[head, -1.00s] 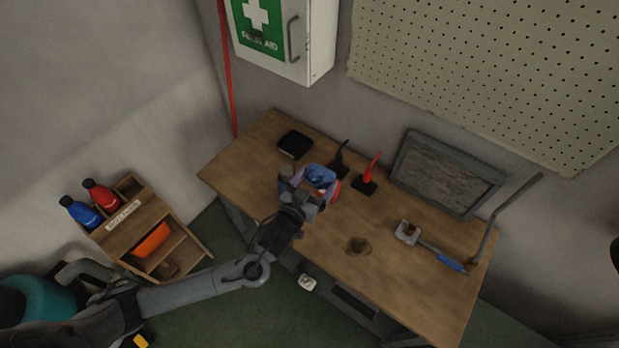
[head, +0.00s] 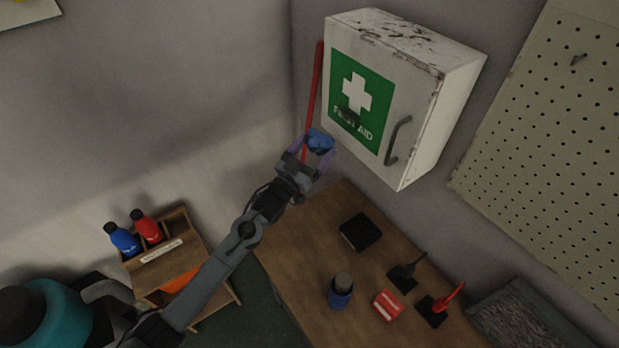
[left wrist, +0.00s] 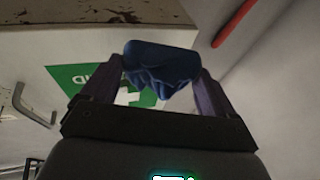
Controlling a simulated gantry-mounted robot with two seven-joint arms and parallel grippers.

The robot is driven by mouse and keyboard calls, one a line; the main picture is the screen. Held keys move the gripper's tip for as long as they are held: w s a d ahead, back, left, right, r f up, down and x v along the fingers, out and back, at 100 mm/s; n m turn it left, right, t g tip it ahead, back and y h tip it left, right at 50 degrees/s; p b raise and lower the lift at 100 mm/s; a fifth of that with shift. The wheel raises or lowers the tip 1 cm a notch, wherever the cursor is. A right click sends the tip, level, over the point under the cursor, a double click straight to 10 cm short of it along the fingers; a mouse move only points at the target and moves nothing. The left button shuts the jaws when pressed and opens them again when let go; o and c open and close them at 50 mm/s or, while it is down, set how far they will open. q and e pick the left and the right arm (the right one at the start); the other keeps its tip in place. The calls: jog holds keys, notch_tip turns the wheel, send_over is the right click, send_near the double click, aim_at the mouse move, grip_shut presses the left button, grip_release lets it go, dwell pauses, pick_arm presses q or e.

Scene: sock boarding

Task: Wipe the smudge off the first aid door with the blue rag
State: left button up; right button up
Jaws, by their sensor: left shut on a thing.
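The blue rag (head: 320,141) is bunched between the fingers of my left gripper (head: 313,150), which is shut on it. The rag also shows in the left wrist view (left wrist: 160,66), between the two fingers. The first aid door (head: 368,90) is white with a green panel and white cross, on a wall cabinet. A dark smudge (head: 348,116) lies across the lower part of the cross and the lettering. My left gripper is below and left of the smudge, near the door's lower left corner. Contact with the door cannot be told. My right gripper is not in view.
The door handle (head: 398,140) sticks out at the door's right side. A red pole (head: 313,85) stands left of the cabinet. The wooden table (head: 290,270) below holds a black box (head: 361,232), a blue can (head: 341,292) and a red box (head: 388,305).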

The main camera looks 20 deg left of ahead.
aim_at(318, 133)
pick_arm(q)
jog(key=r+h, duration=0.1)
jog(key=a+r+m+h, duration=0.1)
jog(key=r, duration=0.1)
jog(key=a+r, duration=0.1)
jog(key=shift+w+r+m+h, duration=0.1)
jog(key=shift+r+m+h, duration=0.2)
jog(key=shift+h, duration=0.1)
jog(key=shift+w+d+r+m+g+h+b, duration=0.1)
jog(key=shift+w+r+m+g+h+b, duration=0.15)
jog(key=shift+r+h+b, duration=0.3)
jog(key=shift+w+d+r+m+g+h+b, duration=0.15)
jog(key=shift+r+m+h+b, duration=0.25)
jog(key=shift+r+h, duration=0.25)
jog(key=shift+w+d+r+m+g+h+b, duration=0.1)
jog(key=shift+r+m+g+h+b, duration=0.15)
jog(key=shift+r+h+b, duration=0.35)
jog(key=shift+w+d+b, duration=0.3)
jog(key=shift+w+d, duration=0.2)
jog(key=shift+w, duration=0.25)
jog(key=shift+w+d, duration=0.1)
jog(key=shift+w+d+b, duration=0.35)
jog(key=shift+w+d, duration=0.05)
jog(key=shift+w, duration=0.25)
jog(key=shift+d, duration=0.1)
